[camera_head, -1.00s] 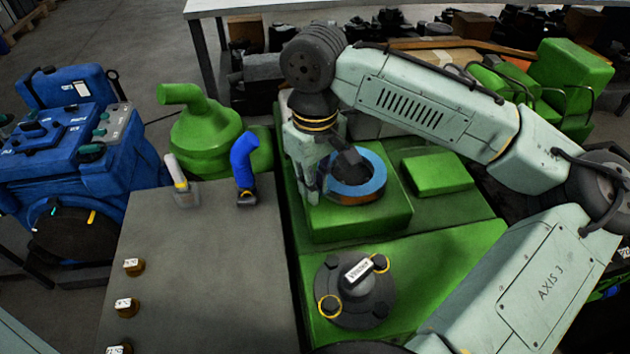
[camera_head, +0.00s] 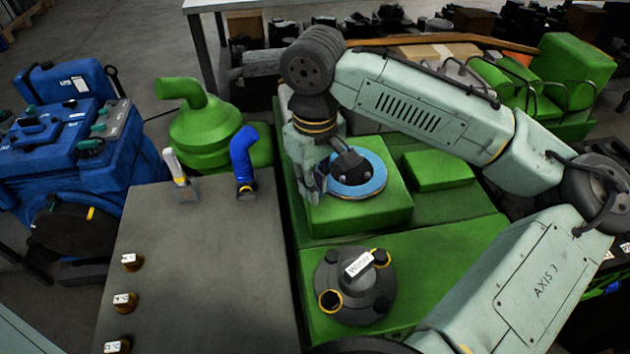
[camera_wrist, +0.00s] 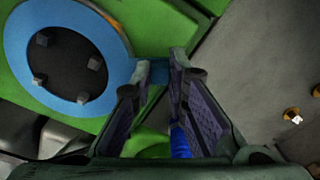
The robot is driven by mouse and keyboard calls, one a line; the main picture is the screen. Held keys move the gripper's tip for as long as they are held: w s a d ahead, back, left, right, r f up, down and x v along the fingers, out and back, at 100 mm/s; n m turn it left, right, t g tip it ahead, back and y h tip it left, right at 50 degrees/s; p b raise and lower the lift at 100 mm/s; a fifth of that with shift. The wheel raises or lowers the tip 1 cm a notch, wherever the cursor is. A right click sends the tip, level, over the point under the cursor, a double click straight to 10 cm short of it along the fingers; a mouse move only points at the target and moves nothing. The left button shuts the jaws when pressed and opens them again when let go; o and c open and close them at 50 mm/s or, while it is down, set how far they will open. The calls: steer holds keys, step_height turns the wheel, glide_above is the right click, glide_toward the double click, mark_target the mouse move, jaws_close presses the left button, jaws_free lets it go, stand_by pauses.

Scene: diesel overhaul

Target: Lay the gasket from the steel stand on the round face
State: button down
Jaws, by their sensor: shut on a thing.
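The gasket is a flat blue ring (camera_head: 372,187) over the green engine block (camera_head: 395,215); it also shows at the upper left of the wrist view (camera_wrist: 122,62). Inside the ring is a dark round area (camera_wrist: 70,65) with several small grey lugs. The ring appears to lie flat around it, but I cannot tell whether it touches the face below. My gripper (camera_wrist: 160,75) is at the left side of the ring in the head view. Its fingers are shut on a small blue tab at the ring's edge. My gripper partly hides the ring's left side.
A dark round cover labelled "Water" (camera_head: 345,300) sits on the green deck in front. The grey steel top (camera_head: 205,270) at left holds a blue elbow hose (camera_head: 243,160), a grey-handled piece (camera_head: 178,170) and labelled brass knobs (camera_head: 125,302). A raised green block (camera_head: 437,170) stands right of the ring.

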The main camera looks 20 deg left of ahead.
stand_by(0.4)
steer(key=c, duration=1.5)
jaws_free()
step_height(320, 180, up, 12)
steer(key=shift+r, duration=0.1)
